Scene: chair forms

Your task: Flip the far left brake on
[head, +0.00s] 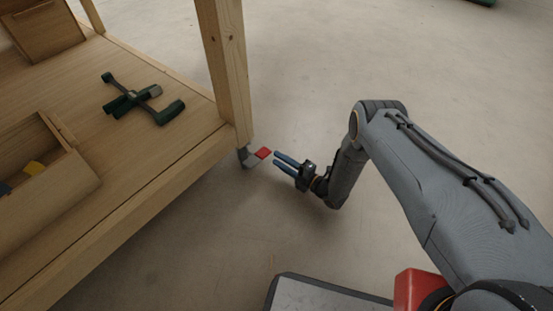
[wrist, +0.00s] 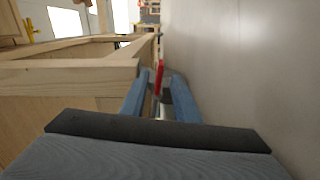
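A small red brake pedal (head: 263,153) on a grey caster shows at the foot of the wooden corner post. In the wrist view the red pedal (wrist: 159,77) appears ahead, in line with the gap between my fingers, seen edge-on. My gripper (head: 276,158) has two blue fingers spread apart, just right of the pedal and pointing at it. In the wrist view the fingers (wrist: 156,90) have an empty gap between them. I cannot tell whether a finger touches the pedal. The caster wheel is mostly hidden under the frame.
The wooden cart's lower shelf (head: 90,120) holds a dark green cross-handled tool (head: 140,98) and an open wooden box (head: 45,170). The corner post (head: 226,65) rises just above the pedal. The concrete floor (head: 400,60) to the right is clear.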

